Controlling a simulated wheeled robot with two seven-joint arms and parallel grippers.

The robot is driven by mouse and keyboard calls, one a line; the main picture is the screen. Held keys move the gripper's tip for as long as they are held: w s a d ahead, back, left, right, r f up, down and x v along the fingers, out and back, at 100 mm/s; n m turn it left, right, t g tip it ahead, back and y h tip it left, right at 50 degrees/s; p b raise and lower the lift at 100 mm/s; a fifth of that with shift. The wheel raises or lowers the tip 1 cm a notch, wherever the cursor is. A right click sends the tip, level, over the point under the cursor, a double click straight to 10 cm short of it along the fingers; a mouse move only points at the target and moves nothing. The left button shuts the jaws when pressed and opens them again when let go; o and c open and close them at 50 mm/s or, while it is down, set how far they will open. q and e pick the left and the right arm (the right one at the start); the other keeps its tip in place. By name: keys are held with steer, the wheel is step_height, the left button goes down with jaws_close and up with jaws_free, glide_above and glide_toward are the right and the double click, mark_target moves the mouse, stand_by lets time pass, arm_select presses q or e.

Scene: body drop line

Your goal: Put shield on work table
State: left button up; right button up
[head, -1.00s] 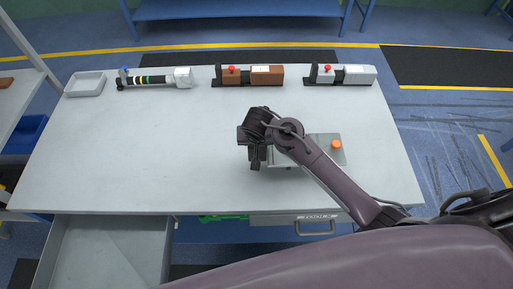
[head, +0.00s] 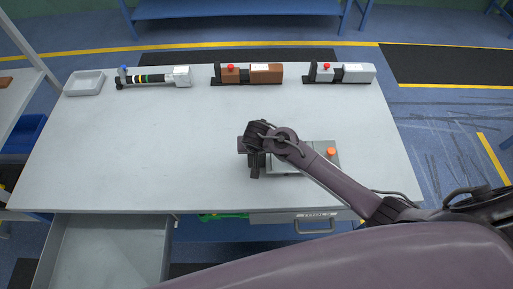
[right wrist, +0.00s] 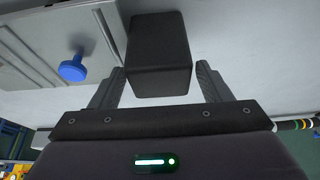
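A flat grey plate-like piece with an orange knob, which I take to be the shield (head: 318,158), is at the front middle of the work table (head: 120,150). My right gripper (head: 256,165) is at its left end, and my right arm covers part of it. In the right wrist view, the fingers of my right gripper (right wrist: 160,75) closely flank a dark block (right wrist: 158,62). Beside the block lies a grey ribbed surface with a blue knob (right wrist: 73,68). Whether the piece touches the table is unclear. My left gripper is not in view.
An open drawer (head: 105,250) juts out at front left. The table's left half is clear.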

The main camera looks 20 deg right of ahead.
steer(key=shift+o, duration=0.3)
steer(key=shift+r, duration=0.4)
steer(key=v, duration=1.1)
steer(key=shift+r, duration=0.25)
steer(key=shift+s+a, duration=0.1)
steer(key=shift+s, duration=0.05)
